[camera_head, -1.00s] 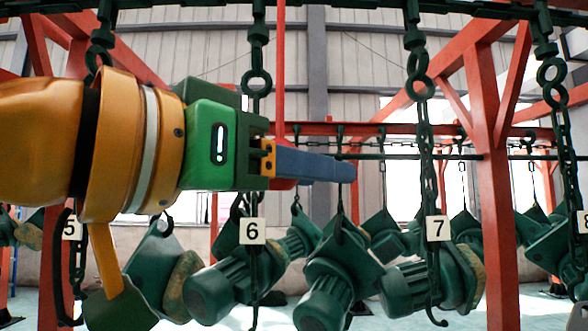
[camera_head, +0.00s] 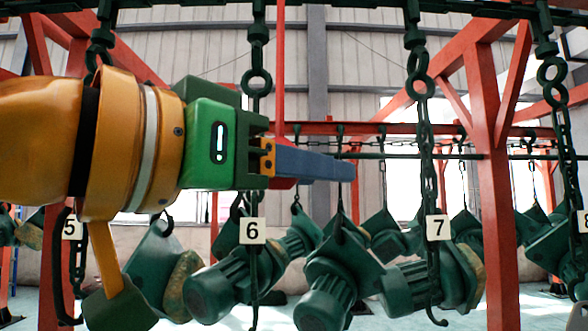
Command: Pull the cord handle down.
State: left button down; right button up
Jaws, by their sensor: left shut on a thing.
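A thin red cord (camera_head: 281,70) hangs straight down from the top of the head view to my left gripper. My left gripper (camera_head: 335,168) comes in from the left, with its blue fingers pointing right and shut where the cord ends. A small bit of red (camera_head: 284,183) shows just under the base of the fingers, likely the cord handle. Most of the handle is hidden by the fingers. My right gripper is not in view.
Dark chains with number tags 5, 6 (camera_head: 252,231) and 7 (camera_head: 438,228) hang around the arm. Several green motor-like parts (camera_head: 330,280) hang below and behind the gripper. A red frame post (camera_head: 490,150) stands at right.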

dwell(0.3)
pick_arm(q)
notch_tip(320, 180, down, 4)
jog(key=b, duration=0.4)
jog(key=shift+f, duration=0.25)
jog(key=c, duration=0.6)
grip_release()
jog(key=shift+o, duration=0.8)
jog(key=shift+s+a, duration=0.1)
jog(key=shift+a, duration=0.05)
jog(key=shift+s+a+r, duration=0.1)
jog(key=shift+s, duration=0.05)
jog(key=b+v, duration=0.3)
jog(key=v, duration=0.4)
